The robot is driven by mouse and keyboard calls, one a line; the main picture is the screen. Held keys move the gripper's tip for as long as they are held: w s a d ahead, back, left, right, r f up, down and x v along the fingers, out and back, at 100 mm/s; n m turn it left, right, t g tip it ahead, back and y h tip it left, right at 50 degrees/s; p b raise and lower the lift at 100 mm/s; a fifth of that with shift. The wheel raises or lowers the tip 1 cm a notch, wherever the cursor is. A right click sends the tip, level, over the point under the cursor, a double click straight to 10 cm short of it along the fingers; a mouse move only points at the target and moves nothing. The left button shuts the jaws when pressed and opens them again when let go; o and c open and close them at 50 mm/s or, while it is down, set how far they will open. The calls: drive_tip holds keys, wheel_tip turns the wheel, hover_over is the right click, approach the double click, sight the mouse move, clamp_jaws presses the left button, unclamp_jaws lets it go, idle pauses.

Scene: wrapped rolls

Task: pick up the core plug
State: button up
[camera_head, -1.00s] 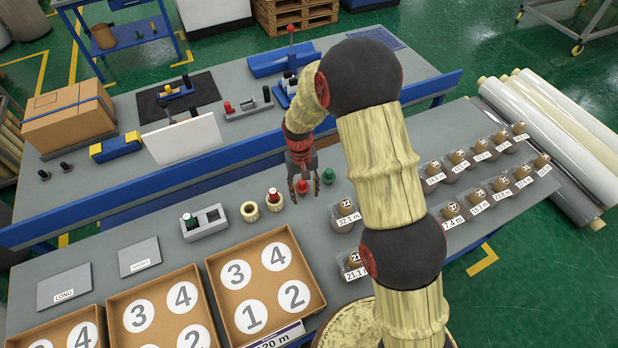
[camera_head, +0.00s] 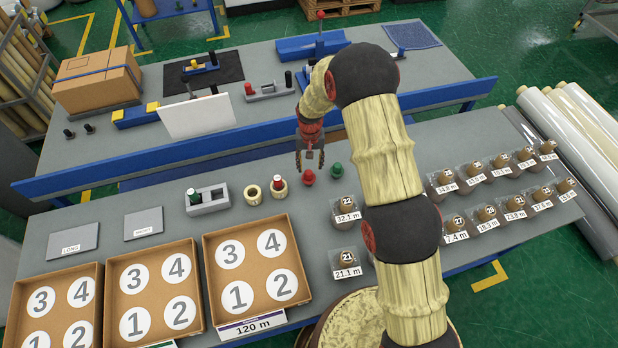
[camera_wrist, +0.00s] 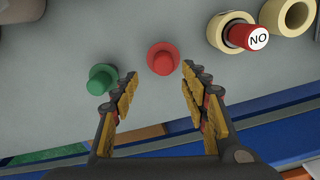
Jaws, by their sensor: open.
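A red core plug (camera_head: 309,177) stands loose on the grey table, and a green core plug (camera_head: 337,170) stands to its right. In the wrist view the red plug (camera_wrist: 162,58) is just beyond and between my fingertips, and the green plug (camera_wrist: 101,79) is outside the left finger. My gripper (camera_head: 309,162) is open and empty, pointing down above the table beside the red plug. It also shows in the wrist view (camera_wrist: 159,80). Another red plug marked NO (camera_wrist: 246,36) sits in a pale ring-shaped core (camera_wrist: 231,30). I cannot tell the exact height of the fingertips.
An empty pale core (camera_head: 252,194) and a grey holder (camera_head: 216,203) with a green plug are to the left. Numbered cardboard trays (camera_head: 207,290) line the front. Wrapped, labelled rolls (camera_head: 484,189) stand right. A blue rail (camera_head: 236,163) runs behind my gripper.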

sight(308, 172)
drive_tip(key=f, duration=0.5)
drive_tip(key=shift+s+a, duration=0.25)
drive_tip(key=shift+a, duration=0.1)
drive_tip(key=c, duration=1.1)
drive_tip(key=shift+c, duration=0.3)
